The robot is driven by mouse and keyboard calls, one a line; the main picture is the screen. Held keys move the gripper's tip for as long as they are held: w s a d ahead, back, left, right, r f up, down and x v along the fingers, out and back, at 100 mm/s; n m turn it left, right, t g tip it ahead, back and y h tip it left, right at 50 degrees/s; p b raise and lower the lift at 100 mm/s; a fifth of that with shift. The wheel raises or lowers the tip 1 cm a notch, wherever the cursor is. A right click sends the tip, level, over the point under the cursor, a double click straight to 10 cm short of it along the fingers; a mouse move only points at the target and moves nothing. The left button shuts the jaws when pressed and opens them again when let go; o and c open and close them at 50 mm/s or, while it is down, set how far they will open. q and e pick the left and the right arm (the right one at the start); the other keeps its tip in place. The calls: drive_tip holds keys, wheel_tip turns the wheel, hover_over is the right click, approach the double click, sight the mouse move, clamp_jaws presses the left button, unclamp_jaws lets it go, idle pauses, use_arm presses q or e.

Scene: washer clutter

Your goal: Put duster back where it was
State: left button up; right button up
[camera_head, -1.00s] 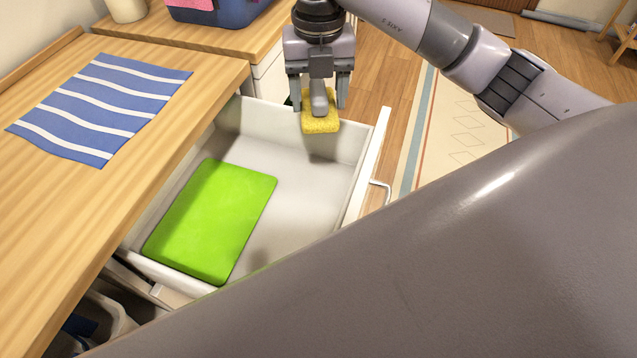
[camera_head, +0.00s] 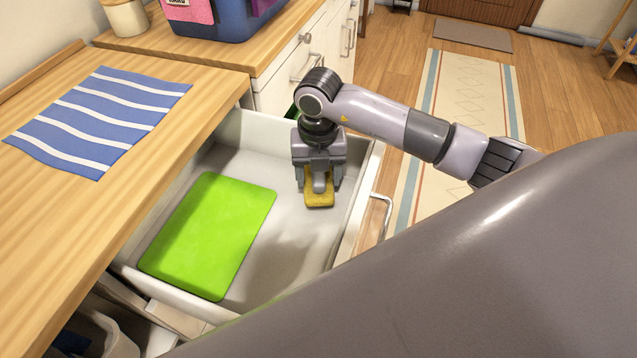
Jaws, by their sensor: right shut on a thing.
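The duster (camera_head: 319,200) has a yellow pad and a grey handle. My right gripper (camera_head: 319,186) is shut on its handle, pointing down inside the open white drawer (camera_head: 262,277). The duster is at the drawer's far right part, low over the floor; I cannot tell whether the pad touches it. A bright green flat block (camera_head: 208,235) lies to its left on the drawer floor. My left gripper is not in view.
The wooden counter (camera_head: 130,215) with a blue striped cloth (camera_head: 100,118) runs along the left. A blue bin (camera_head: 225,18) stands on the counter behind. The drawer floor right of the green block is clear. Part of my own arm covers the lower right.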

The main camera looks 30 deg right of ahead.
wheel_tip(320, 180, down, 3)
drive_tip(key=shift+f, duration=0.2)
drive_tip(key=shift+f, duration=0.2)
drive_tip(key=o, duration=1)
drive_tip(key=shift+r, duration=0.1)
drive_tip(key=shift+r, duration=0.1)
drive_tip(key=shift+r, duration=0.25)
wheel_tip(320, 180, up, 12)
drive_tip(key=shift+f, duration=0.2)
